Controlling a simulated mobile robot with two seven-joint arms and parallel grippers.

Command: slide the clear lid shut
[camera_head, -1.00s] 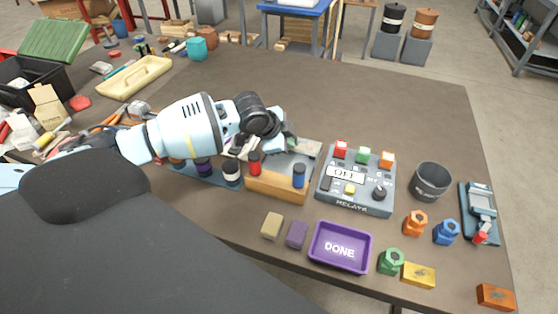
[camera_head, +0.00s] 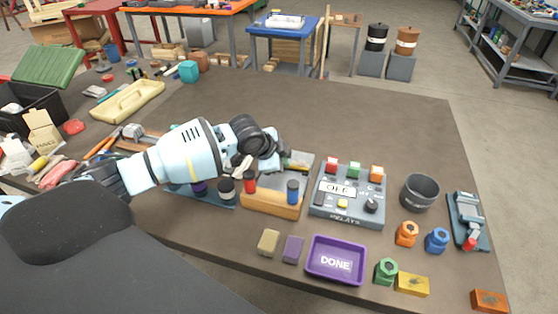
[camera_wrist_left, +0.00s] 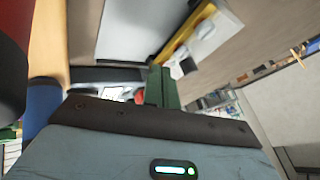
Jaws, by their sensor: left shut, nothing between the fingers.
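A grey, flat-topped box (camera_head: 304,160) with a wooden front (camera_head: 270,204) stands mid-table, a red knob (camera_head: 250,181) and a blue knob (camera_head: 293,191) at that front. I cannot make out the clear lid for sure in the head view; a pale flat panel (camera_wrist_left: 130,30) in the left wrist view may be part of it or of the box. My left gripper (camera_head: 283,163) is over the box, behind the knobs, shut and empty. Its dark green fingers (camera_wrist_left: 162,88) show in the wrist view; contact cannot be told. My right gripper is not in view.
The relay panel (camera_head: 347,195) reading OFF stands close right of the box, with a dark cup (camera_head: 420,191) beyond. A purple DONE tray (camera_head: 336,260) and small blocks lie in front.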

